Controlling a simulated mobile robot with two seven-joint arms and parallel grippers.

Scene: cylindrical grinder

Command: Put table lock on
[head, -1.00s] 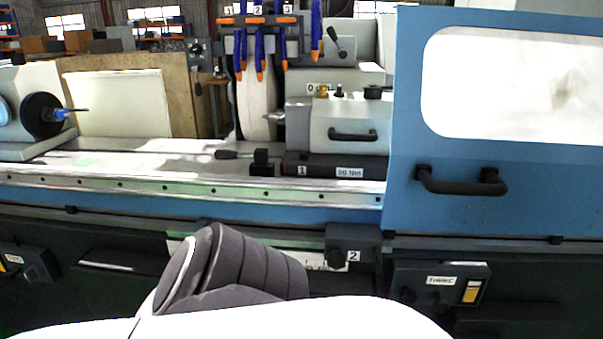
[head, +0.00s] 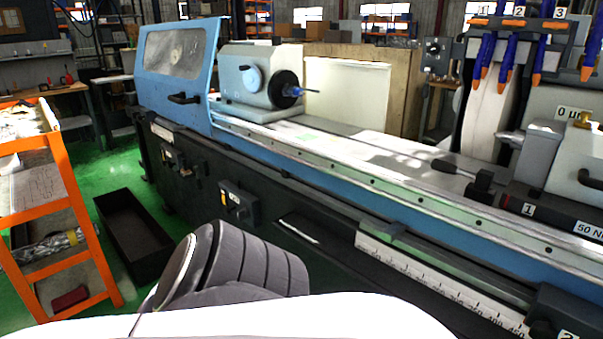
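The blue and grey cylindrical grinder stands across the view, with its long table (head: 345,157) running from the back left to the right. No part in view can be read as the table lock. A dark control box (head: 237,204) with a small light label sits on the front of the machine base. Another dark box (head: 171,155) sits farther left on the base. A dark block (head: 565,322) marked 2 is cut off at the bottom right. Neither of my grippers is in view; only a grey and white part of my body shows at the bottom.
An orange-framed rack (head: 78,215) stands at the left. A black open bin (head: 135,232) lies on the green floor between rack and machine. A blue guard door (head: 180,70) closes off the far left end. Green floor (head: 118,165) shows clear beyond the bin.

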